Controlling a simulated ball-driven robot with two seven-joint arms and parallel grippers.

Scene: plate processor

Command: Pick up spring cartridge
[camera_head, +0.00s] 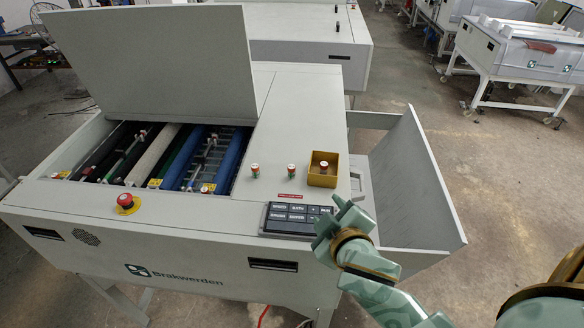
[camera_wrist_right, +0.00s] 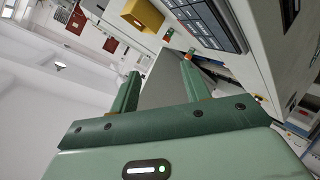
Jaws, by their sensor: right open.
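Two small spring cartridges with red tops and green and white bodies stand upright on the grey machine top, a left one (camera_head: 255,170) and a right one (camera_head: 291,171). A third similar cartridge (camera_head: 323,167) shows in the yellow box (camera_head: 322,181). In the right wrist view, small cartridges (camera_wrist_right: 168,34) appear beyond the fingers, beside the yellow box (camera_wrist_right: 142,15). My right gripper (camera_head: 338,216) is over the machine's front right corner, near the keypad, apart from the cartridges. It is open and empty in the wrist view (camera_wrist_right: 160,77). My left gripper is out of view.
A black keypad (camera_head: 292,220) lies in front of the cartridges. A red emergency button (camera_head: 125,201) sits at the front left. The raised lid (camera_head: 150,60) stands over open rollers at the left. A grey side panel (camera_head: 425,180) rises at the right.

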